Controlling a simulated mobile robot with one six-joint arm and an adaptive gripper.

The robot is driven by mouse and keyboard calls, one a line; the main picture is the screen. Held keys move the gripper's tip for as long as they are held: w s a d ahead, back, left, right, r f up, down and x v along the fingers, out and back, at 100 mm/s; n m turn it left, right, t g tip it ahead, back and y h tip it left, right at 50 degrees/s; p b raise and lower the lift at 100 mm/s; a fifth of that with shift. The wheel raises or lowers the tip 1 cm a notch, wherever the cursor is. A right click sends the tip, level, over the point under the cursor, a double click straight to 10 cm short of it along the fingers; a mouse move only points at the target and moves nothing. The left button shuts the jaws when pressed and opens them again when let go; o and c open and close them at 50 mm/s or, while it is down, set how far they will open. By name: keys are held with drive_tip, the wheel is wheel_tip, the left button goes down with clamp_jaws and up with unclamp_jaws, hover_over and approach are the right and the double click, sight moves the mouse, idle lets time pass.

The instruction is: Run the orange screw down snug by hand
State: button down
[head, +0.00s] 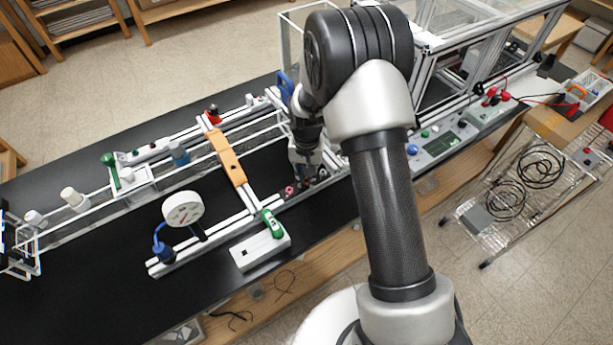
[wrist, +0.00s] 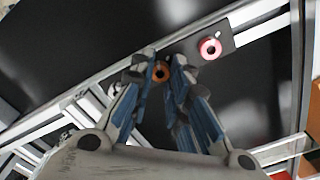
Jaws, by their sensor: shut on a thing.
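In the head view my gripper (head: 308,174) is low over the frame's near rail, and the orange screw is not clearly visible there.
A pink round screw (wrist: 210,48) sits on a dark plate close by on the right in the wrist view. In the head view, an orange bar (head: 227,157), a white round gauge (head: 183,209) and a green-handled part (head: 272,224) stand to the left.

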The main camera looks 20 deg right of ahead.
sight(307, 182)
drive_tip(key=shift+m, duration=1)
drive_tip(key=c, duration=1.5)
unclamp_jaws()
wheel_tip(307, 182, up, 12)
drive_tip(key=shift+r, duration=0.1)
